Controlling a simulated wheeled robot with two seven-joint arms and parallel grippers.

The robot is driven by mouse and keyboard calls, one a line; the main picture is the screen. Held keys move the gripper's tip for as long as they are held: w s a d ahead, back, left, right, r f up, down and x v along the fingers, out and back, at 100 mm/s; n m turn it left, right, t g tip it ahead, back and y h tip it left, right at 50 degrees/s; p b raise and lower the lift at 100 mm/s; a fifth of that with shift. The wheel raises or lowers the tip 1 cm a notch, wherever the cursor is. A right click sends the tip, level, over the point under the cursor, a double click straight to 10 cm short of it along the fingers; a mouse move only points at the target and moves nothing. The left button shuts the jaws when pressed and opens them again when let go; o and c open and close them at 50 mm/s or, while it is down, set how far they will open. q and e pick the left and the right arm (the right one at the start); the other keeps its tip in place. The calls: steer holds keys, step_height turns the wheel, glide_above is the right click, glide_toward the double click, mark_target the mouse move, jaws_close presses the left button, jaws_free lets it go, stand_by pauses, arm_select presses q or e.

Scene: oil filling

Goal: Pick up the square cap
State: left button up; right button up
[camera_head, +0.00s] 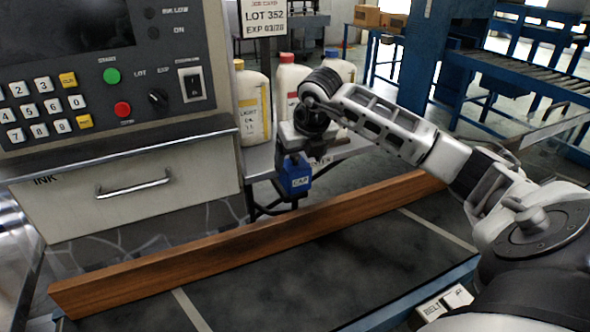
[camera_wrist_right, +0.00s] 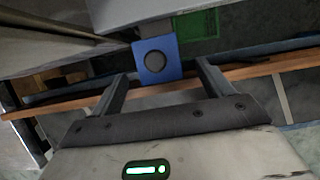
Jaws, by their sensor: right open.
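The square cap (camera_head: 296,181) is a blue block with a white label, at the machine's right side below my right wrist in the head view. In the right wrist view the cap (camera_wrist_right: 143,72) is a blue square with a dark round knob in its middle. My right gripper (camera_wrist_right: 161,78) is open, its two fingers spread to the left and right of the cap's near part in that view. I cannot tell whether they touch it. In the head view the right gripper (camera_head: 292,145) is just above the cap, its fingertips largely hidden. My left gripper is not in view.
A control panel (camera_head: 75,72) stands over an ink drawer (camera_head: 125,195) at left. Several oil bottles (camera_head: 252,105) stand behind my right wrist. A long wooden rail (camera_head: 200,250) crosses the dark conveyor belt (camera_head: 290,280) in front. The belt is bare.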

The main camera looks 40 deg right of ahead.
mark_target(296, 164)
steer(key=shift+w+p+x, duration=0.2)
steer(key=shift+p+x, duration=0.5)
steer(key=shift+x, duration=2.05)
steer(key=shift+r, duration=0.15)
steer(key=c, duration=1.1)
